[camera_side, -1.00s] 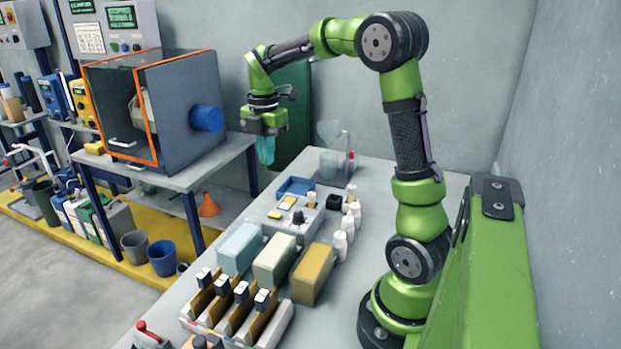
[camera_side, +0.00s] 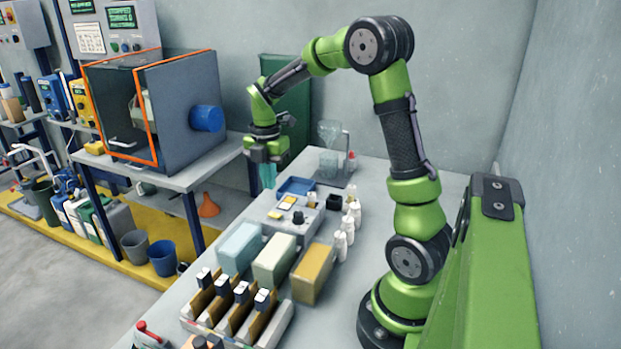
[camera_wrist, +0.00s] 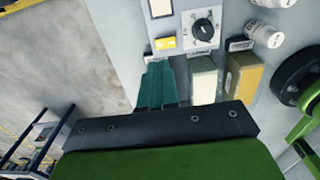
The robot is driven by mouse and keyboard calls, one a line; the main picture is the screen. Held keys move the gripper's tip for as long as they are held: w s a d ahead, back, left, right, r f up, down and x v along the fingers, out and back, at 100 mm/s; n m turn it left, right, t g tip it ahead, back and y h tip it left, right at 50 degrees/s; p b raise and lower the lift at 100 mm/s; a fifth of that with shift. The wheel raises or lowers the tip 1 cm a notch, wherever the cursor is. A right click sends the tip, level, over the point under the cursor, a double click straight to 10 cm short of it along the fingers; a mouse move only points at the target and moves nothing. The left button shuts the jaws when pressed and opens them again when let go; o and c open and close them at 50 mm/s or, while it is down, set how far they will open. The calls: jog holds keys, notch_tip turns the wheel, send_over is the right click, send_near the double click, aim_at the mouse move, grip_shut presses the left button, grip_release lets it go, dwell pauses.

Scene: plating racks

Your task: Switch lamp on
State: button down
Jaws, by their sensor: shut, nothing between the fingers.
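My gripper (camera_side: 267,184) hangs with its teal fingers pointing down. It is shut and empty, above and to the left of a grey control box (camera_side: 272,228). The box's top carries a black rotary knob (camera_side: 298,217) and pale and yellow plates. In the wrist view, the shut fingers (camera_wrist: 158,68) show below and left of the black knob (camera_wrist: 203,27), apart from it. The knob has a white pointer mark and a white dial plate around it. I cannot make out which part is the lamp, or whether it is lit.
An orange-edged cabinet (camera_side: 180,120) is on the left bench.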

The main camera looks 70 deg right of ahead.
aim_at(278, 215)
notch_tip(278, 215, down, 8)
jog(key=shift+r, duration=0.25)
jog(key=shift+w+f+g, duration=0.15)
jog(key=shift+f+g, duration=0.1)
jog(key=shift+g, duration=0.05)
jog(key=shift+s, duration=0.2)
jog(key=shift+s+r, duration=0.1)
jog(key=shift+s, duration=0.65)
notch_tip(278, 215, up, 14)
jog(key=w, duration=0.1)
jog(key=shift+r, duration=0.15)
dwell(0.4)
